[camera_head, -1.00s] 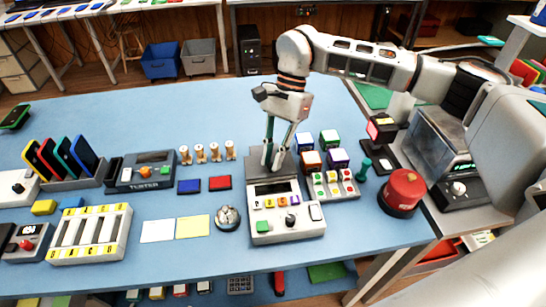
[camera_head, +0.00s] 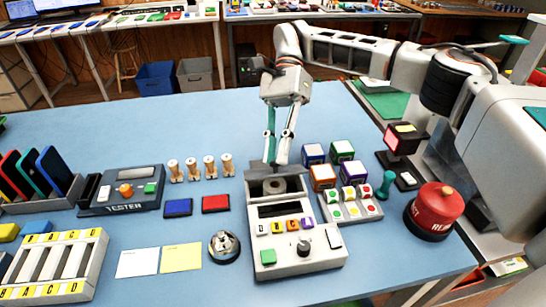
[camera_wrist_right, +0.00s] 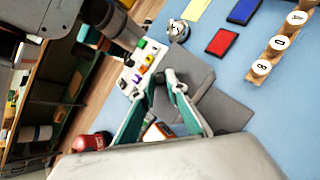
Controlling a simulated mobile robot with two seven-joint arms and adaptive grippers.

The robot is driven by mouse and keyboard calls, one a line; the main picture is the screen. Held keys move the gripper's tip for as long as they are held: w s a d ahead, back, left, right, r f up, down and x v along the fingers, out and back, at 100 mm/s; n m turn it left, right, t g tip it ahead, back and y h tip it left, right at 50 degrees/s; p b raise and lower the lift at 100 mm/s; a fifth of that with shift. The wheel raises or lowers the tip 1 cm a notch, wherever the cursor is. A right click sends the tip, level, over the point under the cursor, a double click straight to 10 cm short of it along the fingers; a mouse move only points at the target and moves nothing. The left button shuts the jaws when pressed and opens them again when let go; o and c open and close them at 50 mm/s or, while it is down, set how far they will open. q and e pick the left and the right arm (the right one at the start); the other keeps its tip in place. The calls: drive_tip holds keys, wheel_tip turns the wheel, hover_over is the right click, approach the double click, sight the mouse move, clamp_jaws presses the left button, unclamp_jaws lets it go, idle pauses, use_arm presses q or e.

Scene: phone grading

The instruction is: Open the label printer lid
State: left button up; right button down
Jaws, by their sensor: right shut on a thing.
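The white label printer (camera_head: 281,228) stands at the front right of the blue table, with coloured keys and a knob on its face. Its grey lid (camera_head: 259,169) is raised at the back edge, and the label roll (camera_head: 279,186) shows in the open bay. My right gripper (camera_head: 276,161) is shut on the lid's upper edge; the exact contact is partly hidden by the fingers. In the right wrist view, my right gripper's teal fingers (camera_wrist_right: 158,82) converge by the grey lid (camera_wrist_right: 222,108), with the printer (camera_wrist_right: 132,80) beyond. My left gripper is not in view.
Coloured cubes (camera_head: 323,177) and a button tray (camera_head: 350,204) stand close right of the printer. A red round device (camera_head: 434,207) is farther right. The table behind is clear.

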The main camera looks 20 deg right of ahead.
drive_tip(key=shift+w+b, duration=0.1)
drive_tip(key=shift+b, duration=0.25)
drive_tip(key=c, duration=2)
unclamp_jaws()
drive_tip(key=shift+r, duration=0.1)
wheel_tip(320, 180, up, 10)
drive_tip(key=shift+f, duration=0.1)
